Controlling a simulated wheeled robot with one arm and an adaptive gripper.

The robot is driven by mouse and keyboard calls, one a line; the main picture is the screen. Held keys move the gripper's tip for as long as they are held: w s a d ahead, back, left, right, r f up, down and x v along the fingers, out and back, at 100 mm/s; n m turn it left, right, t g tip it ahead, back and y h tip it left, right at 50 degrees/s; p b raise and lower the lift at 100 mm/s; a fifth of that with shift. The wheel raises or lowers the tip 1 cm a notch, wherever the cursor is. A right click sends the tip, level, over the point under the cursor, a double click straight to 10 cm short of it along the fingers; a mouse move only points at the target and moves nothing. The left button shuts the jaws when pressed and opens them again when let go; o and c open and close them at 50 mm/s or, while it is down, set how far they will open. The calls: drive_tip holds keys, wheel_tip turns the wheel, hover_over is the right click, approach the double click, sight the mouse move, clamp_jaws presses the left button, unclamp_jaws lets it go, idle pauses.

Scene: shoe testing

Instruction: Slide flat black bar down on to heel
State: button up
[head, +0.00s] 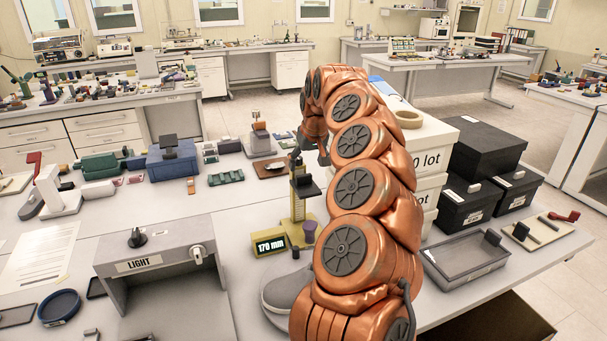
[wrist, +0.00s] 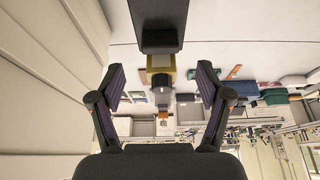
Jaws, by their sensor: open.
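The flat black bar (head: 308,187) sticks out from the upright yellow measuring stand (head: 298,207), whose display box (head: 270,243) reads "170 mm". A grey shoe (head: 285,290) lies on the bench in front of the stand, partly hidden by my arm; I cannot see its heel clearly. My gripper (head: 303,152) is above and behind the bar, largely hidden by my arm. In the wrist view my gripper (wrist: 161,68) is open, fingers apart and empty. A dark flat piece (wrist: 160,15) at the top, perhaps the bar, lies beyond the fingertips, apart from them.
White boxes (head: 440,135) stand right of my arm, with black boxes (head: 485,150) beyond them. A grey tray (head: 465,262) lies at the right. The LIGHT box (head: 150,265) is at the front left. A blue case (head: 171,162) stands farther back.

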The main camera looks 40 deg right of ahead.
sight(304, 175)
drive_tip(key=shift+p+x, duration=1.25)
drive_tip(key=shift+x, duration=1.9)
clamp_jaws()
